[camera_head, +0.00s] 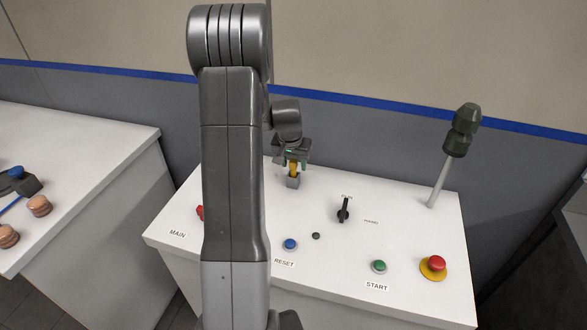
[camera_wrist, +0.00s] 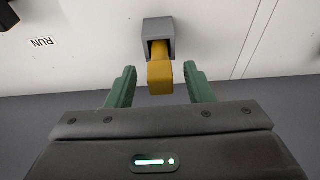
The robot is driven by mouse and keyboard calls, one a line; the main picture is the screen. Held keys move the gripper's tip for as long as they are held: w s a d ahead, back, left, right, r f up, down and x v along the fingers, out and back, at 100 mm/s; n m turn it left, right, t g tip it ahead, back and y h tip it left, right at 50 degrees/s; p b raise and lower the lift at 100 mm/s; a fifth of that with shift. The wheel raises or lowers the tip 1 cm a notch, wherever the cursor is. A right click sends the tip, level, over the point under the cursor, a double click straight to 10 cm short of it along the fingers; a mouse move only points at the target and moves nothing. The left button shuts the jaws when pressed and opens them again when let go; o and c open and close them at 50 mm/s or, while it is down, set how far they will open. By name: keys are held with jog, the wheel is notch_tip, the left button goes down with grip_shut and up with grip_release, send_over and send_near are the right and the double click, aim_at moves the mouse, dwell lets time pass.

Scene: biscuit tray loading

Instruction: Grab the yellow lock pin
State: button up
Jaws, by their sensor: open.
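The yellow lock pin (camera_wrist: 160,76) sticks out of a small grey socket block (camera_wrist: 158,29) in the wrist view. In the head view the pin (camera_head: 294,169) stands upright in the grey block (camera_head: 293,182) near the back of the white control desk. My gripper (camera_wrist: 159,82) is open, with one green finger on each side of the pin. A gap shows between each finger and the pin. In the head view my gripper (camera_head: 293,162) is over the pin, and its fingers are small and partly hidden.
The white desk (camera_head: 400,285) carries a black selector switch (camera_head: 343,211), a blue reset button (camera_head: 290,244), a green start button (camera_head: 380,267) and a red emergency button (camera_head: 435,264). A lever with a dark green handle (camera_head: 461,131) stands at right. My arm hides part of the desk's left side.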

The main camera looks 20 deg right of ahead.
jog(key=shift+x, duration=0.85)
grip_shut()
